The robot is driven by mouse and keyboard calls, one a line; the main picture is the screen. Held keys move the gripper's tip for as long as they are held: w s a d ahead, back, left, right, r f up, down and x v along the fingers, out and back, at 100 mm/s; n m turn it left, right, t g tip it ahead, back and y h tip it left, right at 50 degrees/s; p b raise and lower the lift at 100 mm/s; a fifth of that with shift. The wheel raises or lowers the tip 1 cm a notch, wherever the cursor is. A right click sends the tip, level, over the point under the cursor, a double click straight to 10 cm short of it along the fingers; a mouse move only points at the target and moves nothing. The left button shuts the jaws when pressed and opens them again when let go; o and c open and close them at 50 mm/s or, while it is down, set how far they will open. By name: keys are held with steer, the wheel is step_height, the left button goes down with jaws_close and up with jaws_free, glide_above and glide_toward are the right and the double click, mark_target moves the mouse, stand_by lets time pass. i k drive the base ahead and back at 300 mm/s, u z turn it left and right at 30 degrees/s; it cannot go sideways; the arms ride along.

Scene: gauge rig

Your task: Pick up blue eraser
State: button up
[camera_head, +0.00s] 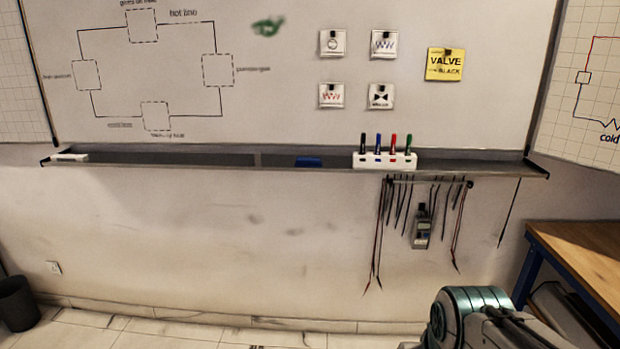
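The blue eraser (309,162) lies on the dark tray ledge (210,160) below the whiteboard, a little right of the ledge's middle. Only its upper part shows above the ledge's front lip. Part of my arm is at the bottom right, low and well away from the eraser. My gripper's fingers cannot be made out in this view.
A white holder (372,162) with several markers stands on the ledge right of the eraser. Cables and a meter (422,228) hang below it. A wooden table (585,250) is at the right, a dark bin (17,303) at the far left. The floor between is clear.

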mark_target(301, 161)
steer(key=u, duration=1.2)
steer(key=i, duration=2.15)
steer(key=z, duration=0.8)
